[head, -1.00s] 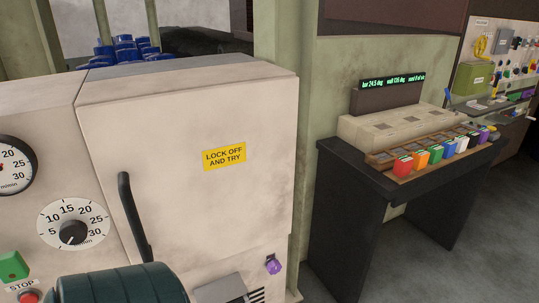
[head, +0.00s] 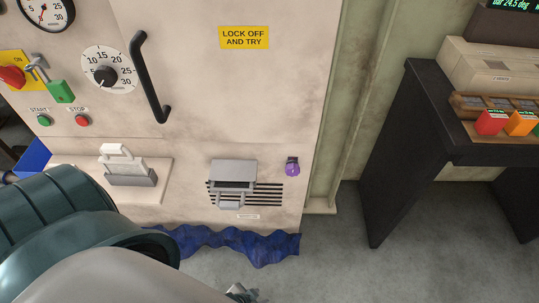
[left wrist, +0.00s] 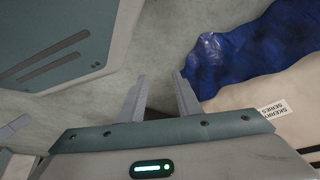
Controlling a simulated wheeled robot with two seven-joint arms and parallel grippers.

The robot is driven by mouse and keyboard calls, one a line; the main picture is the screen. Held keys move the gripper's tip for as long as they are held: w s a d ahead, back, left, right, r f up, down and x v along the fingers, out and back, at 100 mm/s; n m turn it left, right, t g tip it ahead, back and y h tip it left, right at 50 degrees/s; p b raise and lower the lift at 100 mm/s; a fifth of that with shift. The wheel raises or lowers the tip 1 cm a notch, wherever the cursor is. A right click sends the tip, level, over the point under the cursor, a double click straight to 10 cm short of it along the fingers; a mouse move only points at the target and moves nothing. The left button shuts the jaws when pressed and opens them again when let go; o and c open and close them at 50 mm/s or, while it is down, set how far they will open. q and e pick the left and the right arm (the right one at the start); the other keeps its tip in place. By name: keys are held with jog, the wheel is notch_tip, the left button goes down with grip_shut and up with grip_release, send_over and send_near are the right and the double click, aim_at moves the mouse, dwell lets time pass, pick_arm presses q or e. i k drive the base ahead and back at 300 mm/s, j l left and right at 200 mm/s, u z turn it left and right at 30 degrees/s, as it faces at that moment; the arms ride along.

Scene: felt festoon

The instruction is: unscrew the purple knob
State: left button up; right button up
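The purple knob (head: 292,169) sits on a small dark mount low on the right part of the pale cabinet front (head: 225,110), right of a slotted vent (head: 265,193). Nothing touches it. My left arm comes in from the lower left in the head view, and only a bit of my left gripper (head: 241,293) shows at the bottom edge, below the knob and well short of it. In the left wrist view my left gripper's fingers (left wrist: 160,76) are apart with nothing between them. The knob is not in the left wrist view. My right gripper is in neither view.
Crumpled blue material (head: 235,244) lies along the cabinet's foot. A black bar handle (head: 150,80), a dial (head: 107,73) and a green padlock (head: 60,91) are on the cabinet's left. A dark table (head: 415,130) with coloured blocks stands right. The floor between is clear.

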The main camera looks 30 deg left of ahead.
aim_at(292, 170)
jog(key=i+l+u, duration=0.1)
jog(key=l+u, duration=0.65)
jog(key=l, duration=0.2)
jog(key=l+u, duration=0.4)
jog(key=l, duration=0.1)
